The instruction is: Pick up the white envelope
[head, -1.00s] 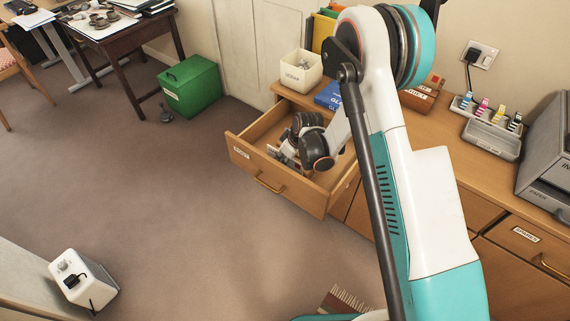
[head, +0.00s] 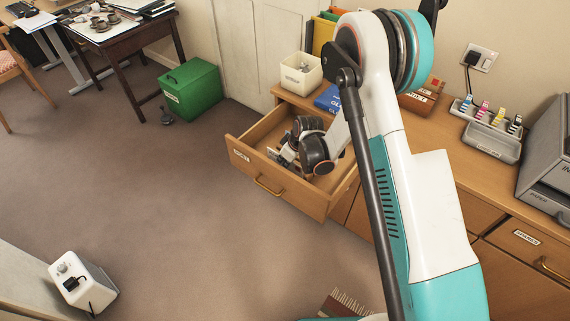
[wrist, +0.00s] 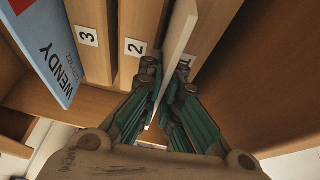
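The white envelope (wrist: 178,38) stands on edge in the wrist view, seen nearly edge-on, between wooden parts with number labels. My gripper (wrist: 167,75) has one finger on each side of it. The fingers are close together and appear closed on the envelope, whose lower part is partly hidden behind them. In the head view my gripper (head: 285,156) is low inside the open drawer (head: 262,175). The envelope cannot be made out there, as my wrist and arm cover much of the drawer.
A blue item marked WENDY (wrist: 45,55) stands at left in the wrist view, near labels 3 (wrist: 87,36) and 2 (wrist: 134,47). The drawer walls surround my gripper. A white bin (head: 301,70) and blue book (head: 328,98) sit on the cabinet top.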

